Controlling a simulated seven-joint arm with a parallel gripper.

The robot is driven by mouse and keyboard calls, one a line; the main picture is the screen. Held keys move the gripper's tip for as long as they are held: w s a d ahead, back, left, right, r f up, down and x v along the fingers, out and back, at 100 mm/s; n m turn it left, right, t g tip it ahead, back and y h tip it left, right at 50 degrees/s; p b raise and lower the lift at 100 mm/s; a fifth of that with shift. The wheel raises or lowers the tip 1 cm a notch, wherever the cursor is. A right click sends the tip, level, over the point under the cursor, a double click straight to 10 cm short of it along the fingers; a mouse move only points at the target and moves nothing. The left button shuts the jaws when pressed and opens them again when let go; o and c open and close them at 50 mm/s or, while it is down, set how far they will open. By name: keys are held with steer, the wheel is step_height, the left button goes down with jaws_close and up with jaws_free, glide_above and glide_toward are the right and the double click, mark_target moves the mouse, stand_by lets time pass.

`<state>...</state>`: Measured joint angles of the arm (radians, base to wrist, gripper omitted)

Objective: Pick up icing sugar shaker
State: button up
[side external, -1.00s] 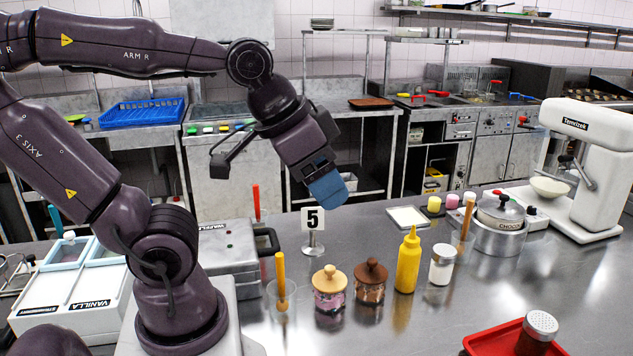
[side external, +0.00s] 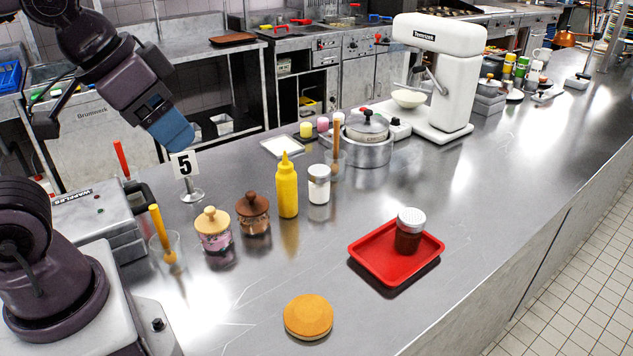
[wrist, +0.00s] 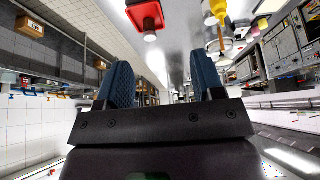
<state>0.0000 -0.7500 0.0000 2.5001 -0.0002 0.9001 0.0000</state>
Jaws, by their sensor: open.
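A white shaker with a silver lid (side external: 319,184) stands upright on the steel counter in the side view, just right of the yellow squeeze bottle (side external: 287,190); it looks like icing sugar. A second shaker, dark brown with a silver lid (side external: 409,232), stands on a red tray (side external: 370,266) nearer the front. My gripper (side external: 174,133) is raised behind the counter items, up and left of the white shaker and well apart from it. The wrist view shows its two blue fingers (wrist: 162,82) spread with nothing between them.
A number 5 sign (side external: 186,166) stands below my gripper. Two lidded jars (side external: 213,231) and a glass with a yellow-handled tool (side external: 165,247) stand left of the bottle. A pot (side external: 367,145) is behind the white shaker. A round cake (side external: 308,316) lies in front. The right counter is mostly clear.

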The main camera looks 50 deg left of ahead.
stand_by(0.4)
steer(key=o, duration=0.6)
steer(key=shift+c, duration=0.2)
steer(key=shift+w, duration=0.1)
steer(key=n+g+y, duration=0.1)
steer(key=n+y, duration=0.1)
steer(key=n, duration=0.3)
glide_above(317, 172)
steer(key=s+d, duration=0.4)
steer(key=s, duration=0.1)
step_height(317, 172, down, 14)
steer(key=shift+g, duration=0.3)
steer(key=x, duration=0.4)
steer(key=a+x, duration=0.1)
steer(key=x, duration=0.8)
steer(key=shift+a, duration=0.35)
steer(key=shift+d+x, duration=0.2)
steer(key=shift+x, duration=2.5)
